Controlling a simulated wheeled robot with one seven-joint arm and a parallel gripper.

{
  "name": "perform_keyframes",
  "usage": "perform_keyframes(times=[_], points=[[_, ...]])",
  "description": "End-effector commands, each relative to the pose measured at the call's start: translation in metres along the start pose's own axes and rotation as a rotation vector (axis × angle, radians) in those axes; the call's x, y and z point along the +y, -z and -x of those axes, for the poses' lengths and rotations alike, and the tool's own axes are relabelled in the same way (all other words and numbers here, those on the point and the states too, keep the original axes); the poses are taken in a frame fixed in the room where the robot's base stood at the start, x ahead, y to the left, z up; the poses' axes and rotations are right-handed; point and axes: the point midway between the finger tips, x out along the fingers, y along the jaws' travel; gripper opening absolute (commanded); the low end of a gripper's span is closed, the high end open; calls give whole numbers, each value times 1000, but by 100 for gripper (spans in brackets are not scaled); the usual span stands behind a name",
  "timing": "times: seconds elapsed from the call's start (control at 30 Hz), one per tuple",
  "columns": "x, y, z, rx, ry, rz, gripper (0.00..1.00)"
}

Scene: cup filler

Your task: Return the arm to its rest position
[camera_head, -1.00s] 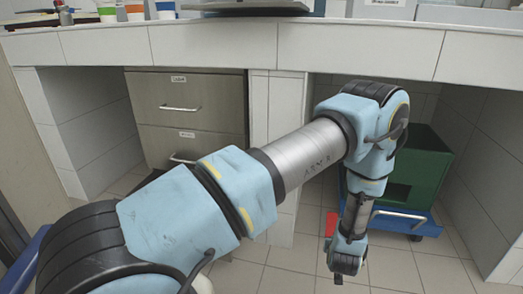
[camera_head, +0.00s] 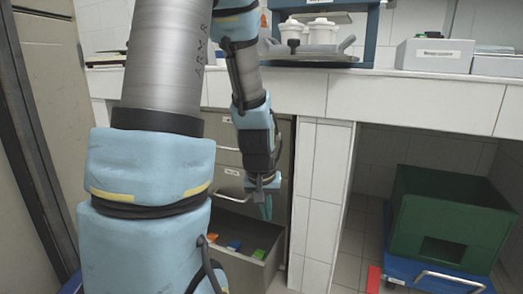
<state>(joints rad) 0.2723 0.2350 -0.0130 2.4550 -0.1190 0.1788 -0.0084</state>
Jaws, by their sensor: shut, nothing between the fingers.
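My arm, pale blue and grey, rises through the left half of the view and bends down again at the top. Its forearm hangs in front of the counter. My gripper (camera_head: 266,208) points down at the end of it, beside the beige drawer cabinet and above the open bottom drawer. It is shut and empty. Part of the cabinet is hidden behind my arm.
The open drawer (camera_head: 245,228) holds small orange, blue and green items. The white tiled counter (camera_head: 420,98) carries a tray (camera_head: 310,57) with white cups (camera_head: 322,30) and a grey box (camera_head: 432,55). A green crate (camera_head: 450,222) sits on a blue cart (camera_head: 440,276) at the right.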

Motion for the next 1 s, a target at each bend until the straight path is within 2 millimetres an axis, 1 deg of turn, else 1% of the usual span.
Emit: perform_keyframes(times=[0.03, 0.1, 0.17, 0.3, 0.33, 0.57, 0.67, 1.0], points=[[-15, -9, 14, -17, 12, 14, 0], [-31, -24, 29, -48, 28, 27, 0], [-43, -37, 41, -71, 40, 39, 0], [-68, -68, 66, -129, 71, 65, 0], [-66, -64, 77, -130, 69, 61, 0], [-62, -50, 119, -130, 67, 58, 0], [-60, -44, 143, -129, 67, 58, 0], [-54, -16, 243, -128, 67, 58, 0]])
